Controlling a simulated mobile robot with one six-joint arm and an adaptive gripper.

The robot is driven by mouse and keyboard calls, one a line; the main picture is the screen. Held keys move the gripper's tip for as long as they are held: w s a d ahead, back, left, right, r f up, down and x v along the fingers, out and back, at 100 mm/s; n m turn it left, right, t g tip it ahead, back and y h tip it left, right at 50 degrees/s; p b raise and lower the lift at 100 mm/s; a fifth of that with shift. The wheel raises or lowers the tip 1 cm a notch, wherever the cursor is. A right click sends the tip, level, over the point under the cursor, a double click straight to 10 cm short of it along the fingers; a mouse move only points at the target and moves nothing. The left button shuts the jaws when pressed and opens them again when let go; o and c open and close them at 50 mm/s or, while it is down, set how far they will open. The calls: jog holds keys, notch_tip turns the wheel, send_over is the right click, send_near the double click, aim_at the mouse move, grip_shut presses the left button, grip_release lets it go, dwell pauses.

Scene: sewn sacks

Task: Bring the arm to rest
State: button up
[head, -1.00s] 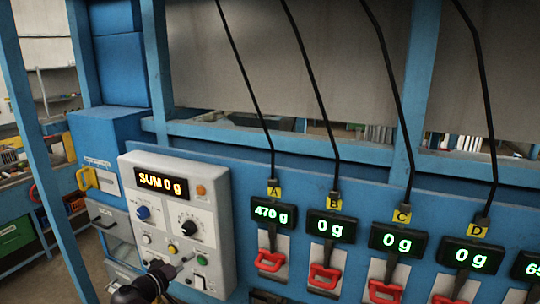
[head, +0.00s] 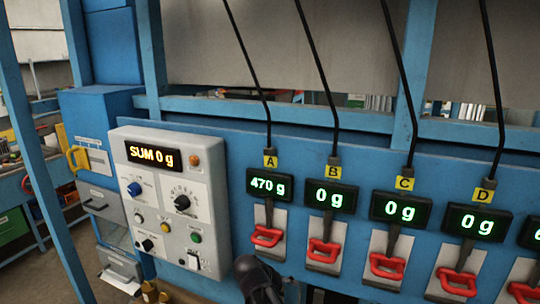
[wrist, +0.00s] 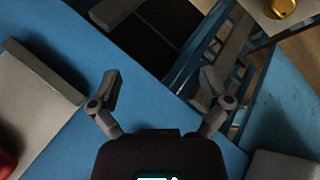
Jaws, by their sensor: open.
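In the wrist view my gripper (wrist: 158,88) has its two grey fingers spread apart with nothing between them. Blue surface and a dark gap lie behind the fingers. In the head view a dark part of my arm (head: 257,278) shows at the bottom edge, right of the grey control box (head: 215,232). The fingers cannot be made out there.
The control box display (head: 155,154) reads SUM 0 g. Scale display A (head: 269,185) reads 470 g; B, C and D read 0 g. Red handles (head: 323,251) stick out below the displays. Black cables hang above. A blue frame post (head: 40,170) stands at left.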

jog(key=s+d+f+m+g+y+b, duration=0.1)
jog(key=s+d+f+g+y+b, duration=0.1)
jog(key=s+d+f+y+b, duration=0.1)
jog(key=s+d+f+g+y+b, duration=0.2)
jog(key=s+d+f, duration=0.3)
jog(key=d+f, duration=0.3)
jog(key=shift+s+d+f+m+y+b, duration=0.25)
jog(key=shift+s+d+m+y+b, duration=0.15)
jog(key=shift+d+y+b, duration=0.5)
jog(key=shift+w, duration=0.1)
grip_shut()
dwell(0.5)
